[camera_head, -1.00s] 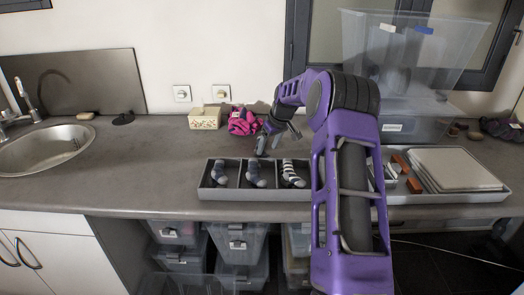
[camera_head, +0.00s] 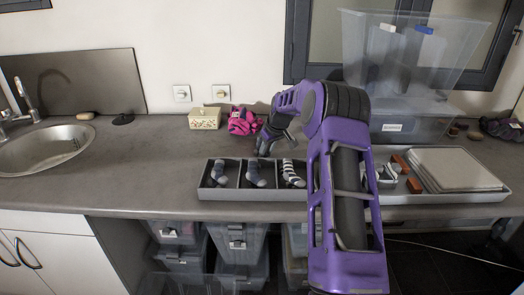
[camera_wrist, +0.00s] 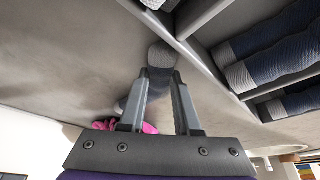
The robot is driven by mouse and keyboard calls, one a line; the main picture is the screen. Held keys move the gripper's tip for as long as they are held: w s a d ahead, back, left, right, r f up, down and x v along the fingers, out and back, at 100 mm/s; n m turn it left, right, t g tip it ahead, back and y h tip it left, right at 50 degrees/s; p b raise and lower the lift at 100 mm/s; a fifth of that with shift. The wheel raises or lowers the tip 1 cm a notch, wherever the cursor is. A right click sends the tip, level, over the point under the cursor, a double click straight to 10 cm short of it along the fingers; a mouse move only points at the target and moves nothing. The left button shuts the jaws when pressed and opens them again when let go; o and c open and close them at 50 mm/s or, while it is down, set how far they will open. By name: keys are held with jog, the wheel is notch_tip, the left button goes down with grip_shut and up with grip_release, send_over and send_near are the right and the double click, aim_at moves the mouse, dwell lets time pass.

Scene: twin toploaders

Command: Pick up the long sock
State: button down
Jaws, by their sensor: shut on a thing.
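A dark blue-grey sock (camera_wrist: 159,73) with a lighter grey end shows between my fingertips in the wrist view. My gripper (camera_wrist: 161,80) is shut on it, close over the counter behind the divided tray. In the head view my gripper (camera_head: 264,150) is small and dark, and I cannot tell the held sock apart from it. Three more socks sit in separate compartments of the tray (camera_head: 208,196): a blue-grey one (camera_head: 218,173) at left, another (camera_head: 255,174) in the middle, and a black-and-white striped one (camera_head: 292,173) at right.
A pink cloth (camera_head: 242,122) and a small patterned box (camera_head: 205,118) stand behind my gripper. A sink (camera_head: 45,148) is at left. Another tray (camera_head: 470,197) with a flat board is at right, with clear plastic bins (camera_head: 400,60) behind. The counter left of the tray is clear.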

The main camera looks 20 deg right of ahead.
notch_tip(320, 180, up, 10)
dwell(0.6)
jog(key=shift+s, duration=0.1)
dwell(0.8)
